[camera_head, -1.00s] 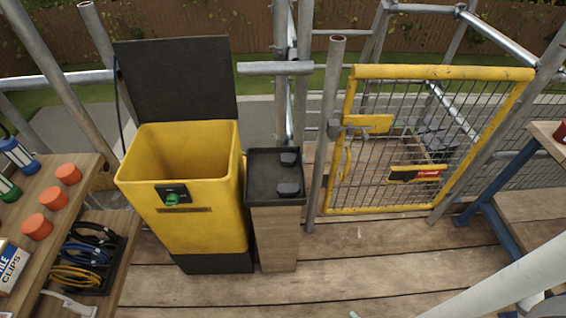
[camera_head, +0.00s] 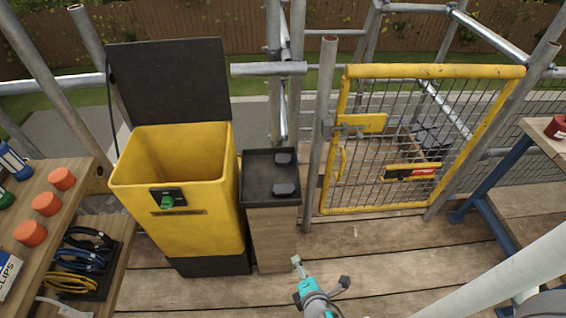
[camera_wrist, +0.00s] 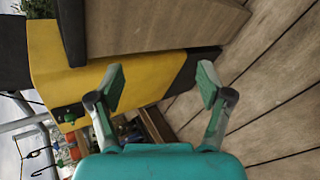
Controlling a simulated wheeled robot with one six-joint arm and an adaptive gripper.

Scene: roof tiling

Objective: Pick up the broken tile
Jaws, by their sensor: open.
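I cannot pick out a broken tile in either view. Two small dark pieces (camera_head: 285,189) lie in the black tray (camera_head: 257,202) on top of a wooden stand; whether they are tile is too small to tell. My gripper (camera_head: 320,271) is turquoise with grey fingers, at the bottom middle of the head view, in front of the stand. In the wrist view my gripper (camera_wrist: 162,84) has its fingers spread with nothing between them. The wooden stand (camera_wrist: 160,25) shows beyond the fingertips, tilted in that view.
A yellow bin (camera_head: 195,215) with its dark lid (camera_head: 170,80) raised stands left of the stand. A yellow mesh gate (camera_head: 425,71) is at the right. A bench with orange caps (camera_head: 46,204) and cables (camera_head: 75,260) is at the left. The plank floor (camera_head: 400,245) at the right is clear.

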